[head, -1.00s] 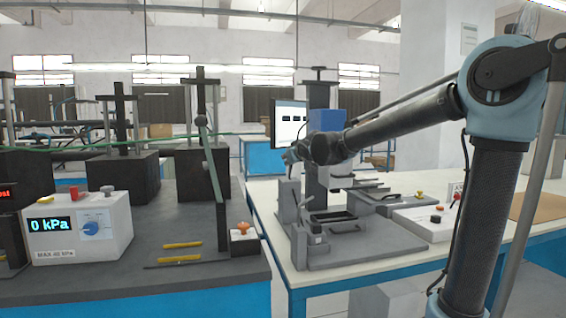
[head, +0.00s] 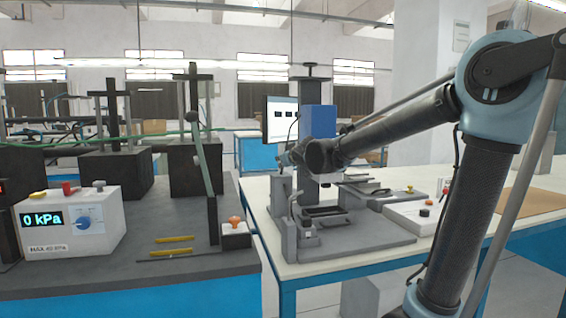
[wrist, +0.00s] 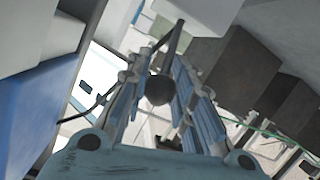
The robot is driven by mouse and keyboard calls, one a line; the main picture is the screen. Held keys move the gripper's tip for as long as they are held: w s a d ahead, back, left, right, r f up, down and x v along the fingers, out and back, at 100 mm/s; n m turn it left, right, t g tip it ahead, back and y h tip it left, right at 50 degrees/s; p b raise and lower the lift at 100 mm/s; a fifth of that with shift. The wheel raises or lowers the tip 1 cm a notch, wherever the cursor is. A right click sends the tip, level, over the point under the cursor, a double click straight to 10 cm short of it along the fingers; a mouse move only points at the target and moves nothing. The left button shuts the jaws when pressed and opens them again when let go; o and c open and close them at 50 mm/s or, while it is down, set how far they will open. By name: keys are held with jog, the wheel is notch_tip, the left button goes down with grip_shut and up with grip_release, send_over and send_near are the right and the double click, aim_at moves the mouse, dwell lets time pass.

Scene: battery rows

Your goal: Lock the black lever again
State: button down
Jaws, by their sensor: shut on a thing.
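The black lever shows in the wrist view as a dark rod (wrist: 173,45) ending in a round black knob (wrist: 158,90). The knob sits between the two fingers of my gripper (wrist: 160,88), and the gripper is shut on it. In the head view my gripper (head: 287,158) is at the left end of my arm, above the left side of the grey fixture (head: 360,243) on the white table. The knob is hidden or too small to make out there, so the lever's angle and lock state cannot be told.
A blue-and-black press column (head: 318,122) and a monitor (head: 281,118) stand close behind my gripper. A white control box (head: 412,216) is to the right. The dark left bench (head: 120,270) carries a 0 kPa gauge box (head: 72,222) and an orange-button box (head: 235,235).

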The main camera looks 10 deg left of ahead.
jog(key=shift+s+d+f, duration=0.15)
jog(key=shift+d+f, duration=0.1)
jog(key=shift+d, duration=0.05)
jog(key=c, duration=1.3)
grip_release()
jog(key=shift+r, duration=0.1)
jog(key=shift+s+d+r, duration=0.1)
jog(key=shift+s+r, duration=0.05)
jog(key=shift+s, duration=0.3)
jog(key=shift+v, duration=5.45)
jog(key=shift+d, duration=0.1)
